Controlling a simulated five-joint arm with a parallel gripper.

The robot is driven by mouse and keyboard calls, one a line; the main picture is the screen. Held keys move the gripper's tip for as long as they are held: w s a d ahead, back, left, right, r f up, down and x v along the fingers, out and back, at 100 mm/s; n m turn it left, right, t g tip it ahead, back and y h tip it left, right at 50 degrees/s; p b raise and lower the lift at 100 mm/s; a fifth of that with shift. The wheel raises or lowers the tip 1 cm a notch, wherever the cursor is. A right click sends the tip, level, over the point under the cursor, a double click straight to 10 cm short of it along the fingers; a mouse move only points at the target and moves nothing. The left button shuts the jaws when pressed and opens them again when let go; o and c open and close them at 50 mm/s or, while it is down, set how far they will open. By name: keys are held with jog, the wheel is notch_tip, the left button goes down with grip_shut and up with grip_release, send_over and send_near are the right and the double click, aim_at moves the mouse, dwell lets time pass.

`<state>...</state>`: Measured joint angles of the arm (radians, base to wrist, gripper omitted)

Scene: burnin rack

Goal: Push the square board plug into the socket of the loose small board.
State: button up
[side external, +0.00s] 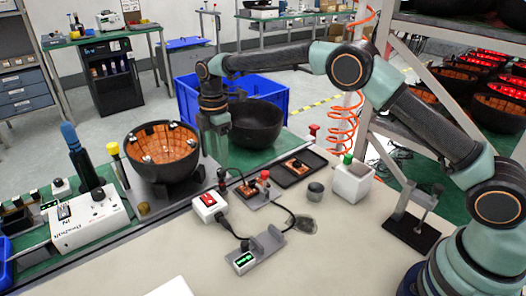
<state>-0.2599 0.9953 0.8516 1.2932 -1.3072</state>
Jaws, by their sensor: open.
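My gripper (217,150) points down over the bench, between the round bowl with the orange inside and the black bowl. Its fingers are apart, and I see nothing held between them. A small board with a copper-orange face (246,189) lies on a grey plate, below and to the right of my gripper. A red-knobbed post stands beside it. Another small orange board (296,165) lies in a dark tray further right. A small dark upright piece (222,175) stands just below the fingertips; I cannot tell whether it is the square plug. The socket is too small to make out.
A white box with a red switch (209,206) has a black cable to a grey holder (260,249). The orange-lined bowl (162,151) and black bowl (255,124) flank my gripper. The front bench is mostly clear.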

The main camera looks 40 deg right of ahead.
aim_at(221, 178)
jog(key=shift+f, duration=0.15)
jog(key=shift+f, duration=4.45)
grip_shut()
jog(key=shift+r, duration=3)
